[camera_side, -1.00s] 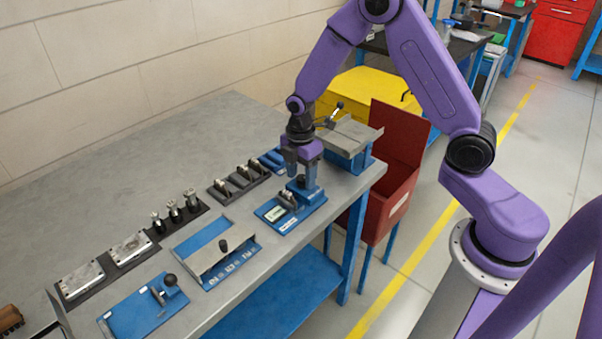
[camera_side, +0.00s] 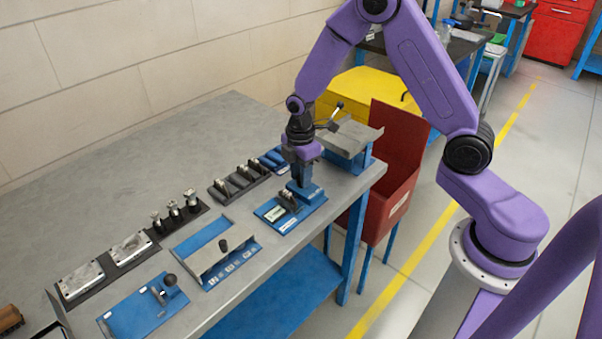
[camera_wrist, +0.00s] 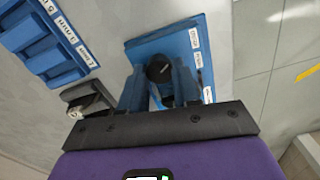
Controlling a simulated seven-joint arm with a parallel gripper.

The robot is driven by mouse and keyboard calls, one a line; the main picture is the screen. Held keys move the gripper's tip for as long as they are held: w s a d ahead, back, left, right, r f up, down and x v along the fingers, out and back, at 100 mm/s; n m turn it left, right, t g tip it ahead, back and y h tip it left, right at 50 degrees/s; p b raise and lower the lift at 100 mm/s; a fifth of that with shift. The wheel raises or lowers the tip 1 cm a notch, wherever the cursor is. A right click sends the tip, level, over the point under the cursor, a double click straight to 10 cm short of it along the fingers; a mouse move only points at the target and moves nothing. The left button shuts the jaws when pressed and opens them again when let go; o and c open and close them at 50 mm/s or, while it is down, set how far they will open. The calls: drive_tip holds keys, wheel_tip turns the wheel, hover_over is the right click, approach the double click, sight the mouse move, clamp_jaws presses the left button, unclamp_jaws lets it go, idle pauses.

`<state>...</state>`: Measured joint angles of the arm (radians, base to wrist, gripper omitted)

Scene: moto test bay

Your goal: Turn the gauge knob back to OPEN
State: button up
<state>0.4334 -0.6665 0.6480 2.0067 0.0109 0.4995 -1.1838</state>
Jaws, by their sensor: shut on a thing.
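The gauge fixture has a blue base plate (camera_side: 268,212) with white labels at the right end of the bench; it also shows in the wrist view (camera_wrist: 140,45). The black round gauge knob (camera_wrist: 160,68) has a pale pointer line, tilted in the wrist view. My gripper (camera_side: 303,187) points down over the fixture's blue block. In the wrist view its two blue fingers (camera_wrist: 158,84) are shut on the knob, one on each side. The side view hides the knob behind the fingers. The labels (camera_wrist: 195,40) are too small to read surely.
A grey gauge part (camera_side: 288,201) sits on the plate beside the block. A dark rack (camera_side: 238,182) is behind left, and a grey-topped blue stand (camera_side: 352,138) behind right. A red bin (camera_side: 400,195) stands off the bench's right end.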

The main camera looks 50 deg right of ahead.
drive_tip(key=m, duration=1)
drive_tip(key=shift+m, duration=0.4)
drive_tip(key=shift+w+d+m, duration=0.1)
drive_tip(key=shift+m, duration=1.6)
drive_tip(key=o, duration=1.1)
drive_tip(key=shift+c, duration=0.2)
wheel_tip(320, 180, up, 18)
drive_tip(key=shift+d+f, duration=0.15)
drive_tip(key=shift+f, duration=0.1)
